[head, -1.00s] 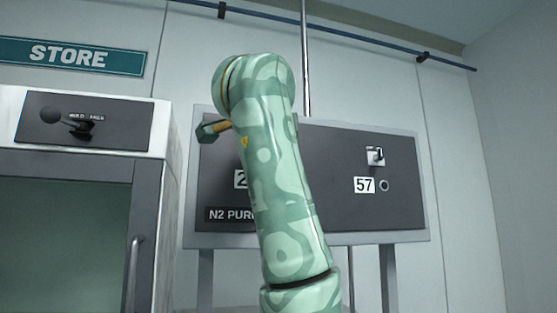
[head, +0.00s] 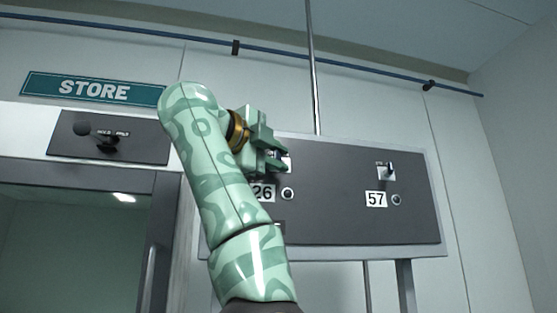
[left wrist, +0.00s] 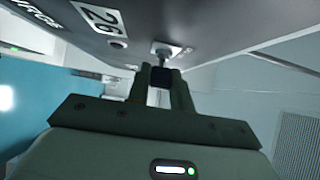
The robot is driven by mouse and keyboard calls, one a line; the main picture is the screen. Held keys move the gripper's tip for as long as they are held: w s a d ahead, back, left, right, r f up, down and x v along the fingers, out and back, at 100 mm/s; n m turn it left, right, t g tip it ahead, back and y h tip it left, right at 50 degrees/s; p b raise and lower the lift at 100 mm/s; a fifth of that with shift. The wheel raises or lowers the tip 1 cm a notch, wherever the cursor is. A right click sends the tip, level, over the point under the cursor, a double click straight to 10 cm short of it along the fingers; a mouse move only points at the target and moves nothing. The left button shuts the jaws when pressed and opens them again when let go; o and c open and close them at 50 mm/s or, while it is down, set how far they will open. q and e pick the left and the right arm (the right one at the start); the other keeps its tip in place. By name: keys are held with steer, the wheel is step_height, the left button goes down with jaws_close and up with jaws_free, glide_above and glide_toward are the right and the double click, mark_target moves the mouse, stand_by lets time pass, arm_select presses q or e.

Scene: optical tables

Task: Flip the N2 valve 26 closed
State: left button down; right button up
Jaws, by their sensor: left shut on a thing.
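The N2 valve 26 is a small toggle on a white plate, on the dark panel (head: 340,220). Its number label 26 (head: 263,193) shows just below the plate. My left gripper (head: 280,160) is at the valve, its fingers over the plate and hiding most of the toggle. In the left wrist view the valve's plate and stem (left wrist: 163,50) stand just past the fingertips. The fingers (left wrist: 161,78) are shut on the dark end of the toggle lever. The lever's exact position is hard to tell. My right gripper is not in view.
A second toggle valve (head: 387,171) with label 57 (head: 376,199) is to the right on the same panel. A store unit with a lever (head: 107,142) stands at the left, under the STORE sign (head: 94,90). A blue pipe (head: 330,64) runs along the wall above.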

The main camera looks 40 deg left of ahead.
arm_select(q)
steer(key=shift+w+f, duration=0.1)
steer(key=shift+f, duration=0.1)
steer(key=c, duration=1.4)
jaws_free()
steer(key=shift+o, duration=0.8)
steer(key=shift+a+r, duration=0.1)
steer(key=shift+a, duration=0.05)
steer(key=shift+s, duration=0.2)
steer(key=s+a+b, duration=0.1)
steer(key=s+b, duration=0.6)
steer(key=s, duration=0.9)
